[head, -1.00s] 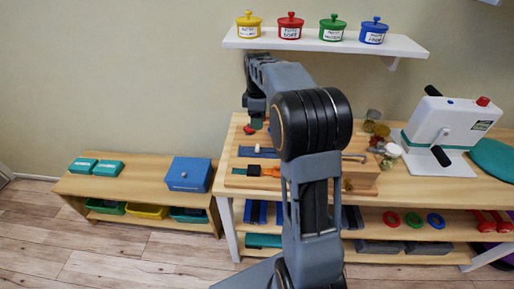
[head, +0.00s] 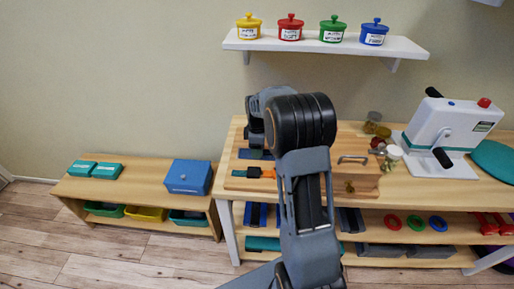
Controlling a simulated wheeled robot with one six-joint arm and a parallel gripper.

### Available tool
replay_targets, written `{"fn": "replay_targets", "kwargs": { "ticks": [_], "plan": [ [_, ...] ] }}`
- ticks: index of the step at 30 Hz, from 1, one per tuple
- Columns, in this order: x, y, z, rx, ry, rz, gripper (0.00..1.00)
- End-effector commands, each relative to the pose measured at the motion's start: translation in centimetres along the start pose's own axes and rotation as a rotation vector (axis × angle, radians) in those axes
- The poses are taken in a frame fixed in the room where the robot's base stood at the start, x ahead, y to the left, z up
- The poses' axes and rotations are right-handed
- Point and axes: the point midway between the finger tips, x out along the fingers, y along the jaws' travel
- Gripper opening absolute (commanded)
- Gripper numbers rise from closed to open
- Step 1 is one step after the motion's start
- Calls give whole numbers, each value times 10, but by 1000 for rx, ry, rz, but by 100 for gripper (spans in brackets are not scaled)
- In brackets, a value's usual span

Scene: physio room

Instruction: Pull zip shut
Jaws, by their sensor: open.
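A wooden activity board (head: 236,184) lies on the right-hand table. On it are a dark blue strip (head: 244,154) and, nearer me, a teal and black strap with an orange part (head: 268,173). I cannot make out which piece is the zip, or how far it is closed. My arm reaches over the board. My gripper (head: 256,147) points down at the far left part of the board, over the blue strip, and hides part of it. Its fingers are small and partly covered; it is open, and I see nothing held. I cannot tell whether it touches the strip.
A block with a metal handle (head: 353,160) stands right of my arm, near small jars (head: 392,155). A white machine (head: 440,130) stands further right. A low bench (head: 130,188) with a blue box (head: 188,176) is at left. A shelf with lidded pots (head: 325,42) hangs above.

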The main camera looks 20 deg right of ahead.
Motion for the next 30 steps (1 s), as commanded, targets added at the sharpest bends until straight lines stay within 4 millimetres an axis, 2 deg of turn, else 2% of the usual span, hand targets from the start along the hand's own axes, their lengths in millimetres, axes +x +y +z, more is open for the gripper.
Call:
{"fn": "replay_targets", "kwargs": {
  "ticks": [6,23,30],
  "plan": [
    [0,0,0,0,0,0,55],
    [0,0,0,0,0,2,2],
    [-1,0,0,-2,1,3,0]
  ]
}}
